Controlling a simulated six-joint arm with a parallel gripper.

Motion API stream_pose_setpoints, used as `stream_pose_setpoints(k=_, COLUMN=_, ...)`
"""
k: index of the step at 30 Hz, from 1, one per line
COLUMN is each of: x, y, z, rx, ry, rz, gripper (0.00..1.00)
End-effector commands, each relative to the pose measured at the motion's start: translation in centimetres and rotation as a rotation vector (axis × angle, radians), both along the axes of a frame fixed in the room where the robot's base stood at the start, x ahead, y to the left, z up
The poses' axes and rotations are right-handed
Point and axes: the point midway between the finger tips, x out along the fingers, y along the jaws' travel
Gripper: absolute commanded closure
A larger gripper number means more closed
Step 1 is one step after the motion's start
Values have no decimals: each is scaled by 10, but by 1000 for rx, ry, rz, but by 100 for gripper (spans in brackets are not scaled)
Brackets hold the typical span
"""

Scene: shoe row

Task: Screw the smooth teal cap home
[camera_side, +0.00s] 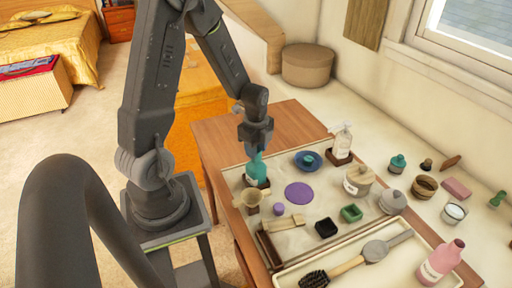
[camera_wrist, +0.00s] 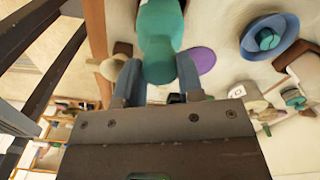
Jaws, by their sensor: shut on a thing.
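My gripper (camera_side: 256,146) points down and is shut on the smooth teal cap (camera_wrist: 160,66). In the wrist view the cap sits between the two grey-blue fingers. A teal bottle (camera_side: 256,170) stands below my gripper in a dark brown block at the left of the work mat. In the wrist view the wider teal body (camera_wrist: 160,22) lies directly beyond the cap, in line with it. The fingers partly cover the cap, and I cannot tell whether there is a gap between cap and bottle.
A beige funnel-like cup (camera_side: 248,200) stands close in front of the bottle. A purple disc (camera_side: 298,192) and a blue dish (camera_side: 307,162) with a teal piece lie to the right. A pump bottle (camera_side: 341,143) and a beige pot (camera_side: 358,180) stand farther right.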

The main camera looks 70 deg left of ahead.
Motion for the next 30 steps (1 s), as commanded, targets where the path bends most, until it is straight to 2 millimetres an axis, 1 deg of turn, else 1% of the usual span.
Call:
stream_pose_setpoints(k=14, x=0, y=0, z=-1, rx=0, ry=0, rz=-13, gripper=87)
stream_pose_setpoints(k=22, x=0, y=0, z=-1, rx=0, ry=0, rz=-268, gripper=87)
stream_pose_setpoints(k=25, x=0, y=0, z=-1, rx=0, ry=0, rz=-302, gripper=87)
stream_pose_setpoints(k=30, x=0, y=0, z=-1, rx=0, ry=0, rz=-302, gripper=87)
